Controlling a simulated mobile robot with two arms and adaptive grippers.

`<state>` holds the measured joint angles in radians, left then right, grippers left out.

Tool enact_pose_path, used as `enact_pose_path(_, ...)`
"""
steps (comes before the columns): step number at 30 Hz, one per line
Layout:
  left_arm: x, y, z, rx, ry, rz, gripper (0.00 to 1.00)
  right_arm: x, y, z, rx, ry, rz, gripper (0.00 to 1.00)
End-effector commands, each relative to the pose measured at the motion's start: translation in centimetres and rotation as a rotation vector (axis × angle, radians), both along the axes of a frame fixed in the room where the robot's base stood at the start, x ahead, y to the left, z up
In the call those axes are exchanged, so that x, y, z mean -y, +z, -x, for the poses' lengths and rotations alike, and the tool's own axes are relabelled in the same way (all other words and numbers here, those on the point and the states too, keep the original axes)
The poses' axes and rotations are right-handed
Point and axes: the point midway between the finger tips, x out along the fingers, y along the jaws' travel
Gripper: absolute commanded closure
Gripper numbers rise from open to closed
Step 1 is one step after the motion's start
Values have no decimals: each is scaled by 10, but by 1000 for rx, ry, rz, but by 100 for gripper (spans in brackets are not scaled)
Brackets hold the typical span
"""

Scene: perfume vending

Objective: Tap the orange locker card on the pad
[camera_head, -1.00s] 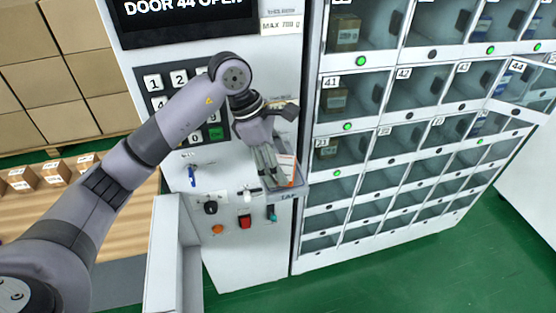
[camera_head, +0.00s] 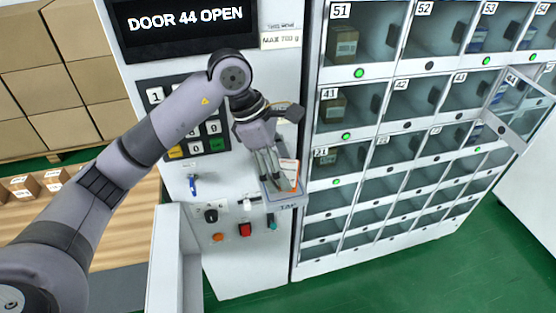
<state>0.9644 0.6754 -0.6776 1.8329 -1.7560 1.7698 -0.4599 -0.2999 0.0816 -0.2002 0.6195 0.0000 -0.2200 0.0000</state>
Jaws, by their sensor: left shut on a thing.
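The orange locker card (camera_head: 290,174) shows a white face with an orange edge at the front of the control panel. My left gripper (camera_head: 272,180) is shut on it, with the fingers pointing down along the card's left side. The grey pad (camera_head: 288,201) juts from the panel, right below the card and fingertips. I cannot tell whether the card touches the pad. My right gripper is out of view.
The display (camera_head: 185,22) reads "DOOR 44 OPEN". The locker 44 door (camera_head: 511,122) stands swung out at the right. A key (camera_head: 193,185), a red switch (camera_head: 245,230) and a keypad (camera_head: 205,139) are close to my left gripper.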

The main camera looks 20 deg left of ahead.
Motion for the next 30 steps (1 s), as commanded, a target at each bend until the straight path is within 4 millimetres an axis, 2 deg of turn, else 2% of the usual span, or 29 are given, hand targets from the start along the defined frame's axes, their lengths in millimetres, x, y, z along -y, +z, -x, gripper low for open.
enact_pose_path(21, 40, 0, 59, 2, -1, 1, 56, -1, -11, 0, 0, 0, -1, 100)
enact_pose_path(30, 44, 0, 65, 0, 0, 1, 56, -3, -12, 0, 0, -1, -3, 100)
